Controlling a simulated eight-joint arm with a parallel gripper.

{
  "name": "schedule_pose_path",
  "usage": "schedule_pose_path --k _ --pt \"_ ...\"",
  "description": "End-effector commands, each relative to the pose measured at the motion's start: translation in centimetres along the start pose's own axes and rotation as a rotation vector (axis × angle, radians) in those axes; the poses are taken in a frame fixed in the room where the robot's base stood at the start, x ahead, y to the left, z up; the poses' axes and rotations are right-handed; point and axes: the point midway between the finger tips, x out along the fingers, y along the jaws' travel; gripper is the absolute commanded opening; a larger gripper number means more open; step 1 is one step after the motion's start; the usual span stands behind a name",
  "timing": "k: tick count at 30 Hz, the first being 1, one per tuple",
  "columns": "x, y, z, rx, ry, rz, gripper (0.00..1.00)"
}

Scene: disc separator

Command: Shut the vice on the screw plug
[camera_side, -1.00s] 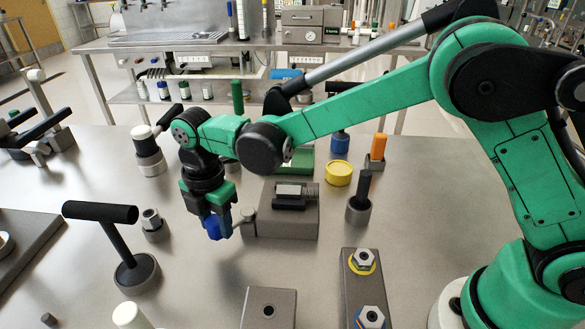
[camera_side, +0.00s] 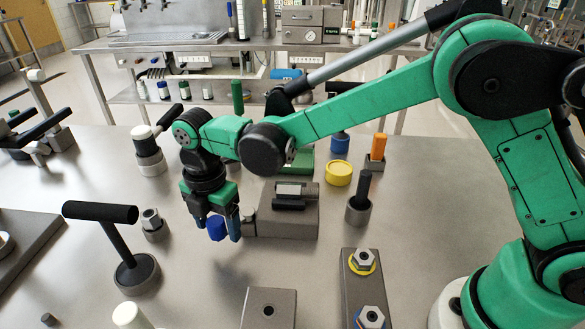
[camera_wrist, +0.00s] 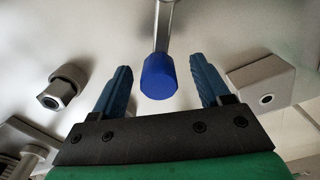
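The grey block with ridged parts on top (camera_side: 285,222), which looks like the vice, stands mid-table in the side view. A light piece (camera_side: 289,189) sits in its top; I cannot tell whether this is the screw plug. A blue knob (camera_side: 216,229) is beside the block's left end. In the wrist view the knob (camera_wrist: 159,77) sits at the end of a metal rod (camera_wrist: 163,25). My gripper (camera_side: 217,224) is open around the knob, with a gap showing between each finger and the knob in the wrist view (camera_wrist: 160,85).
A nut in a round holder (camera_side: 153,226) and a black T-handle (camera_side: 120,245) stand to the left. A black peg in a holder (camera_side: 360,205) and a yellow disc (camera_side: 338,173) are to the right. A holed block (camera_side: 268,311) is in front. Bare table surrounds the knob.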

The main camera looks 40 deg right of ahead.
Motion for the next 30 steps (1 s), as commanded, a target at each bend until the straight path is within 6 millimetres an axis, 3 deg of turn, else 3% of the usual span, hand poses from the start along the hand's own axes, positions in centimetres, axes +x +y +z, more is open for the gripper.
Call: schedule_pose_path --k 5,15,26,30 --pt "-0.7 0.0 0.0 0.001 0.0 0.001 0.7" --pt "-5.2 0.0 0.0 0.0 0.0 0.0 0.7" --pt "-5.6 0.0 0.0 0.001 0.0 0.0 0.7" --pt "-6.3 -0.6 0.8 0.08 0.001 0.024 0.7"
